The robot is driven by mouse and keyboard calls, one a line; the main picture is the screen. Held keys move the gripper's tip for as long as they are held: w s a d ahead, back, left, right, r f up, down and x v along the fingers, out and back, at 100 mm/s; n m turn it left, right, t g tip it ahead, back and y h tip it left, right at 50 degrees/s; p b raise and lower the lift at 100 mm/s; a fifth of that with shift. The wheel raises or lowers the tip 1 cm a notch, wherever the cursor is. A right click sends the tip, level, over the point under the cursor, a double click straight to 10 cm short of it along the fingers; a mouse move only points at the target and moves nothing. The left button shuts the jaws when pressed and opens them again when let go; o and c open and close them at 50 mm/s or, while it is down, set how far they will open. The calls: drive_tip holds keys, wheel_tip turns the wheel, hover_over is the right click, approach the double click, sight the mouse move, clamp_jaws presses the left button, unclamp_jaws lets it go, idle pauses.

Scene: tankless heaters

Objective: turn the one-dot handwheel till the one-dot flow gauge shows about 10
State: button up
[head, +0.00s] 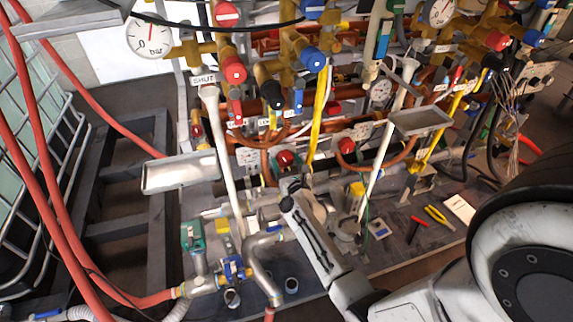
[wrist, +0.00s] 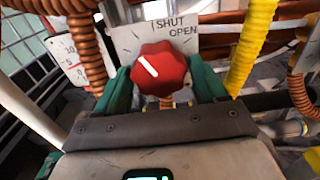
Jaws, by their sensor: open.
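A red lobed handwheel (wrist: 160,70) with a white pointer line stands in front of a plate (wrist: 185,38) marked SHUT and OPEN. The line points to the upper left. The green fingers of my gripper (wrist: 162,85) are open, one on each side of the wheel; I cannot tell if they touch it. In the head view the red wheel (head: 285,158) is just beyond my gripper (head: 290,183). A white scale plate (wrist: 72,55) with 10, 5 and 0 is left of the wheel, partly behind a copper coil. Its reading and any dots are not legible.
A copper coil (wrist: 88,45) and a yellow hose (wrist: 252,45) flank the wheel closely. Another red handwheel (head: 346,146) is to the right in the head view. Metal trays (head: 180,172) and white pipes stand near my arm. Tools lie on the lower board.

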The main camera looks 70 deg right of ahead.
drive_tip(key=c, duration=0.7)
